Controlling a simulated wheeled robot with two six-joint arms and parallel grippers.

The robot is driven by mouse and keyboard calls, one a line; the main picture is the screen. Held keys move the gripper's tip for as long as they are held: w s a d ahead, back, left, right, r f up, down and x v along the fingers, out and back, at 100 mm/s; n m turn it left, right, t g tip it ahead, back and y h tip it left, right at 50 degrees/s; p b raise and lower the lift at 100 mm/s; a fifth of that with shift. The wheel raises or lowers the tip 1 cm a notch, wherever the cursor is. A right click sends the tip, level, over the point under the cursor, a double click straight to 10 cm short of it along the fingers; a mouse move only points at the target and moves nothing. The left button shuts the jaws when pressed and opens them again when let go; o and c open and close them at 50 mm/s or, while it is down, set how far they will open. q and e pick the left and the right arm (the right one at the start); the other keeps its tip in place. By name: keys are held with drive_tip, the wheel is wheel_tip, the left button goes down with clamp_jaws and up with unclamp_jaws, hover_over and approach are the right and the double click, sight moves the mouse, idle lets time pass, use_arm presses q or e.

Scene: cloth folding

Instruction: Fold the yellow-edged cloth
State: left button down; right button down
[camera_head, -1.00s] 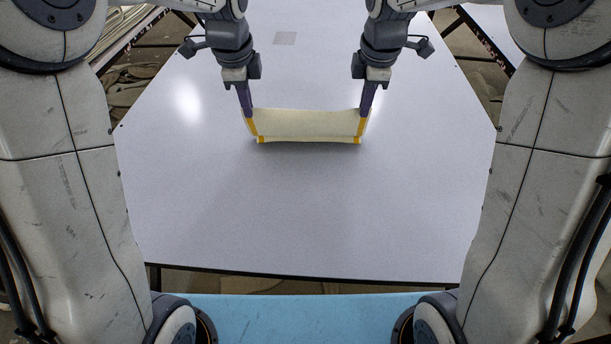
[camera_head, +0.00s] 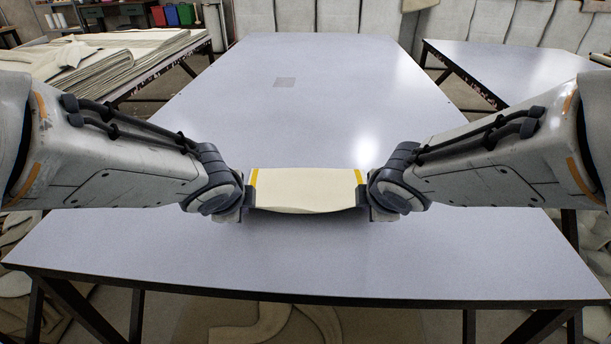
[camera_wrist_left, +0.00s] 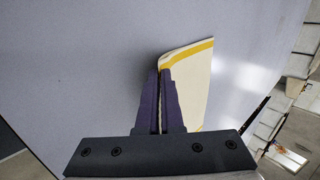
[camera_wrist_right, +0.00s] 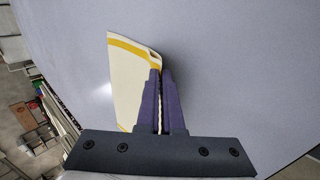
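The cream cloth (camera_head: 305,190) has a yellow strip along its left and right sides and spans between my two grippers, its near edge slightly curved. My left gripper (camera_head: 248,202) is at its left end, my right gripper (camera_head: 364,204) at its right end. In the left wrist view, the purple fingers (camera_wrist_left: 163,78) are closed with a thin cream edge between them, and the folded cloth (camera_wrist_left: 196,85) extends to the right. In the right wrist view, the fingers (camera_wrist_right: 160,78) also pinch the cloth (camera_wrist_right: 128,82), which extends to the left. I cannot tell whether it touches the table.
Another table with stacked fabric (camera_head: 100,60) stands at the back left, and a second bare table (camera_head: 510,65) at the back right.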

use_arm(q)
drive_tip(key=shift+s+f, duration=0.3)
drive_tip(key=shift+s, duration=0.05)
use_arm(e)
drive_tip(key=shift+s+f, duration=0.35)
use_arm(q)
drive_tip(key=c, duration=0.7)
unclamp_jaws()
use_arm(e)
drive_tip(key=c, duration=0.7)
unclamp_jaws()
